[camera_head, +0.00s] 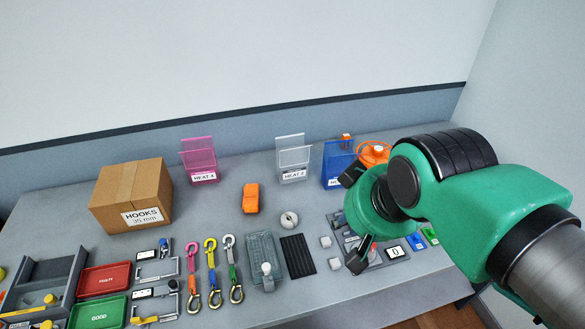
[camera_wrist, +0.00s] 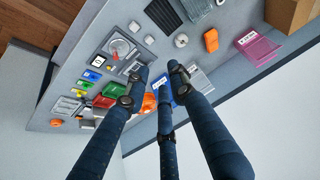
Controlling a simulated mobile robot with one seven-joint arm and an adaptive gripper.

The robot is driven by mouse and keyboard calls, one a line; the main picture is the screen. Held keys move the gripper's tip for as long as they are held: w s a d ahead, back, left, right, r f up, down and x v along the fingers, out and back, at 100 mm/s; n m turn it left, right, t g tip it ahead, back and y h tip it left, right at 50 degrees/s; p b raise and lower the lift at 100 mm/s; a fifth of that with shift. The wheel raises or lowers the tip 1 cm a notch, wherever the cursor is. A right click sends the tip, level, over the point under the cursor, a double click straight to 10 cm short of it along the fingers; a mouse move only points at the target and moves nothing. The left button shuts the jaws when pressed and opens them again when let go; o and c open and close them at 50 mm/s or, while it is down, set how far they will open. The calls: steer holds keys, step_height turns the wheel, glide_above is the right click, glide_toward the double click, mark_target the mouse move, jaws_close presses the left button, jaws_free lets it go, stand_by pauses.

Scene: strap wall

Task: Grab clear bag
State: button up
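The clear bag (camera_head: 293,160) stands upright on the bench near its back, with a white label reading HEAT and a number I cannot read for sure. It also shows in the wrist view as a pale grey shape (camera_wrist: 198,80), partly hidden by a finger. My gripper (camera_head: 355,216) is to the right of the clear bag and apart from it, in front of the blue bag (camera_head: 338,160). In the wrist view, my gripper's dark fingers (camera_wrist: 156,82) are spread, with nothing held between them.
A pink bag (camera_head: 199,161) stands left of the clear bag. An orange block (camera_head: 251,198) and a grey roll (camera_head: 289,220) lie in front. A cardboard box (camera_head: 133,193), trays (camera_head: 104,279) and hooks (camera_head: 211,272) fill the left. Bare bench lies between the pink and clear bags.

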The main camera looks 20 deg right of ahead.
steer(key=w+d+r+g+p, duration=0.1)
steer(key=w+r+p, duration=0.45)
steer(key=w, duration=0.85)
steer(key=g+p, duration=0.3)
steer(key=p, duration=0.5)
glide_above(292, 159)
steer(key=s+d, duration=0.4)
steer(key=s, duration=0.2)
step_height(292, 159, down, 6)
steer(key=w+d+f+g+p, duration=0.1)
steer(key=w+d+f+p, duration=0.1)
steer(key=w+f, duration=0.8)
step_height(292, 159, down, 3)
steer(key=shift+d+r+g+p, duration=0.1)
steer(key=shift+d+g+p, duration=0.2)
steer(key=shift+p, duration=0.6)
step_height(292, 159, down, 9)
steer(key=shift+r, duration=0.2)
steer(key=shift+s+f, duration=0.1)
